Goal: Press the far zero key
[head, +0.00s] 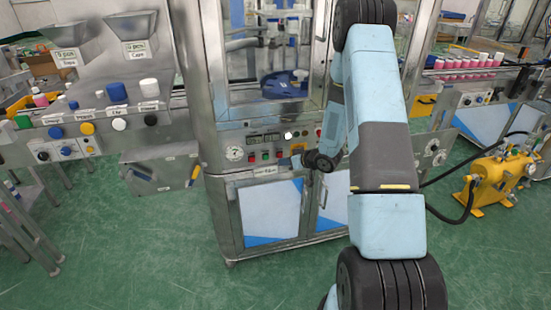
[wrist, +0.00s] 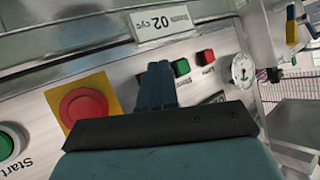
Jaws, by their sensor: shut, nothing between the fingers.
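The control panel (head: 285,146) is on the front of the steel machine, with small red and green keys below a dark digital display (head: 263,138). In the wrist view a green key (wrist: 181,67) and a red key (wrist: 205,57) sit just right of the fingertips. Their small labels are too blurred to read, so I cannot tell which is the far zero key. My gripper (wrist: 159,68) is shut and empty, with its fingers pointing at the panel. Whether the tips touch it is unclear. The fingers hide the panel behind them. In the head view my gripper (head: 299,160) is small, at the panel's front.
A red mushroom button on a yellow plate (wrist: 83,107) and a green Start button (wrist: 8,145) lie left of the fingers in the wrist view. A round gauge (wrist: 242,69) is to the right. A yellow pump (head: 500,176) stands on the floor at right.

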